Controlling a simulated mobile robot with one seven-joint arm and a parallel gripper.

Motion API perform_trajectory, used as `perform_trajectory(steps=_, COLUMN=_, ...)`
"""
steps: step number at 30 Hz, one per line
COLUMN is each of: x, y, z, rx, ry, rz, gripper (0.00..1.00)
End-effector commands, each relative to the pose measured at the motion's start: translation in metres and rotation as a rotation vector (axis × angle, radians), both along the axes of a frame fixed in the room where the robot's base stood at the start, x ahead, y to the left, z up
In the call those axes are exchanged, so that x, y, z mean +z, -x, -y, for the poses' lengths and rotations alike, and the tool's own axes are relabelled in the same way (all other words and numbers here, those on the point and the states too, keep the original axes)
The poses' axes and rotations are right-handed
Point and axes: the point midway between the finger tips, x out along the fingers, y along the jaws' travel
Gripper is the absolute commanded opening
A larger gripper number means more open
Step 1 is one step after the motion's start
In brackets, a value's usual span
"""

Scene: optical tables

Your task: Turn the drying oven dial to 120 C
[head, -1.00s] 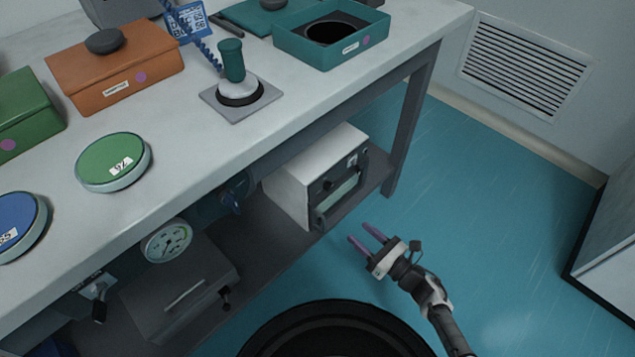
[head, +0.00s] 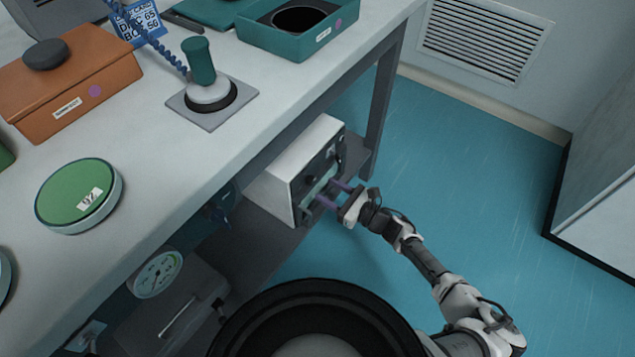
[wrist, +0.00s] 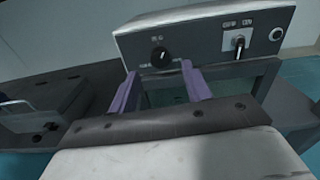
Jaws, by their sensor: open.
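The drying oven (head: 291,169) is a white box with a dark front panel, on the shelf under the table. Its black round dial (head: 310,180) shows small on the front; it also shows in the wrist view (wrist: 159,57), with a pale mark. The dial's scale is too small to read. My gripper (head: 327,192) is in front of the oven with purple fingers pointing at its front. In the wrist view my gripper (wrist: 159,72) is open and empty, its fingers either side of and below the dial. I cannot tell that they touch anything.
A toggle switch (wrist: 238,45) and a round fitting (wrist: 276,34) sit right of the dial. A table leg (head: 382,110) stands beyond the oven. A pressure gauge (head: 155,273) is further left under the table. The blue floor (head: 455,165) to the right is clear.

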Motion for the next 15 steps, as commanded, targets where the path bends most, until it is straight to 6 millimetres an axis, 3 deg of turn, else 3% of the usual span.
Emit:
perform_trajectory(steps=6, x=0.000, y=-0.020, z=-0.028, rx=0.001, ry=0.000, rz=0.000, gripper=0.49)
perform_trajectory(steps=15, x=0.000, y=-0.027, z=-0.036, rx=-0.001, ry=0.000, rz=0.000, gripper=0.49)
